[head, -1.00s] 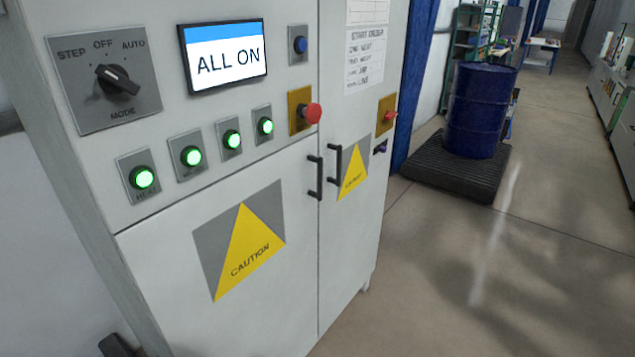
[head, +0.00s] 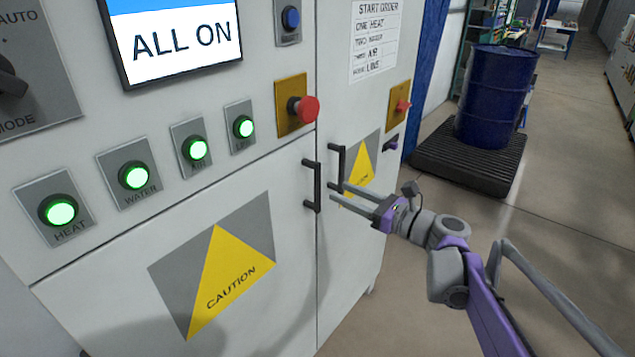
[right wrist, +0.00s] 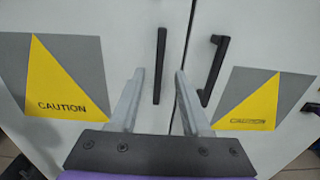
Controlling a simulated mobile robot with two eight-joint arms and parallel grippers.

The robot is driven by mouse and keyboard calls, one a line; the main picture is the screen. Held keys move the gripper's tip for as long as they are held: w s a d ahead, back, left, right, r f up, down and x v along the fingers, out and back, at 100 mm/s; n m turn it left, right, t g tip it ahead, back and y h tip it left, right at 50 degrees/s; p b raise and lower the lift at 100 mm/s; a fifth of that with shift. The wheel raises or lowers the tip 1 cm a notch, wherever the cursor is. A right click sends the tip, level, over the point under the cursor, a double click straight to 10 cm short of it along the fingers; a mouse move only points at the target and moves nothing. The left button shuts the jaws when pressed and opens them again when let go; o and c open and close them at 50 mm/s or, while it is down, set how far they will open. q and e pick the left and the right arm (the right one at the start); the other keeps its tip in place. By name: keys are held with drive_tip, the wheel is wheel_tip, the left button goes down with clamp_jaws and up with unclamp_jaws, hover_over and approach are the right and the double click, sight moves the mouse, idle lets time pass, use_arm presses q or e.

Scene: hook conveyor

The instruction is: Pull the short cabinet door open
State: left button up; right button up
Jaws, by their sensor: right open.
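The short cabinet door (head: 120,310) is the light grey lower left door with a yellow caution triangle, below the button panel. It looks closed. Its black vertical handle (head: 317,187) is at its upper right edge; in the right wrist view the handle (right wrist: 160,66) appears between my fingertips, beyond them. My right gripper (head: 338,192) is open and empty, just right of that handle in the head view. Its fingers (right wrist: 159,74) show no contact with the handle. My left gripper is not in view.
The taller right door (head: 335,270) has its own black handle (head: 337,164), close beside the first; it also shows in the right wrist view (right wrist: 213,70). A red mushroom button (head: 304,109) sticks out above. A blue drum (head: 494,95) stands on a black pallet (head: 470,160). The floor between is clear.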

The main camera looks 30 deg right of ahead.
sight(320, 182)
drive_tip(key=x, duration=0.8)
drive_tip(key=shift+w+a+p, duration=0.1)
drive_tip(key=shift+w+p, duration=0.15)
drive_tip(key=shift+p, duration=0.05)
clamp_jaws()
idle(1.0)
